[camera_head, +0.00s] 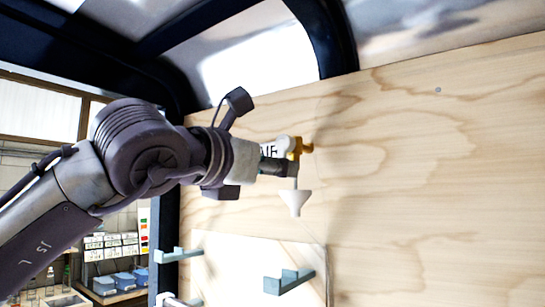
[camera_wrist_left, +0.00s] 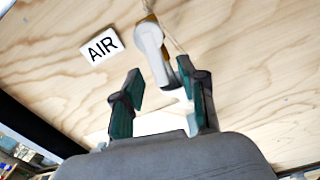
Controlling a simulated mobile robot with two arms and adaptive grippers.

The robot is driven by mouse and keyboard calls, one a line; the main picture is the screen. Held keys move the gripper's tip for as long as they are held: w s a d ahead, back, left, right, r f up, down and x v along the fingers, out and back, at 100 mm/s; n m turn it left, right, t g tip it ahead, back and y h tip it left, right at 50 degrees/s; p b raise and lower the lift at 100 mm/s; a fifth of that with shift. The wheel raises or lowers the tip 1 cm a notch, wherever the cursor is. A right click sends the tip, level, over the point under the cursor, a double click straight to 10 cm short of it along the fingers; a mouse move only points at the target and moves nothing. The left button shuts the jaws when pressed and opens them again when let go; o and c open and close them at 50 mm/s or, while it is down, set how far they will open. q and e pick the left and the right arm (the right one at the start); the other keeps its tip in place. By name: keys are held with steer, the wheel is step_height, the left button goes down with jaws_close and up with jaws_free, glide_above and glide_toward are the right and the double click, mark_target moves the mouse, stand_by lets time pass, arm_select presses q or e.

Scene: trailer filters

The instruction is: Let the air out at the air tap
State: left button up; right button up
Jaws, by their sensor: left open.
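The air tap (camera_head: 304,147), with yellow parts and a pale body, sits on the plywood wall. Its pale, rounded part shows in the left wrist view (camera_wrist_left: 151,45), with its lower end close to the right-hand finger. I cannot tell whether they touch. The AIR label (camera_wrist_left: 101,46) is beside the tap and is partly hidden in the head view. My left gripper (camera_head: 283,168) is at the tap, just below and left of the yellow parts. Its two fingers stand apart in the left wrist view (camera_wrist_left: 160,92), with nothing held. My right gripper is out of view.
A white funnel-shaped piece (camera_head: 295,203) hangs just below my left gripper. Blue-grey brackets (camera_head: 288,281) stick out from the wall lower down. The plywood wall (camera_head: 440,170) right of the tap is bare. A dark frame (camera_head: 326,40) runs along the top and left.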

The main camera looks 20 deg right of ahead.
arm_select(q)
steer(key=shift+c, duration=0.2)
jaws_close()
steer(key=shift+w, duration=0.1)
steer(key=shift+w+a+r+m+p, duration=0.35)
steer(key=shift+r+m, duration=0.3)
steer(key=shift+m, duration=2)
steer(key=shift+w+a+r+m+p, duration=0.4)
steer(key=shift+r+m, duration=0.2)
steer(key=shift+m, duration=2)
steer(key=shift+w+a+r+m+p, duration=0.25)
steer(key=shift+w+r+m, duration=0.3)
steer(key=shift+m, duration=2.1)
steer(key=shift+s+r, duration=0.1)
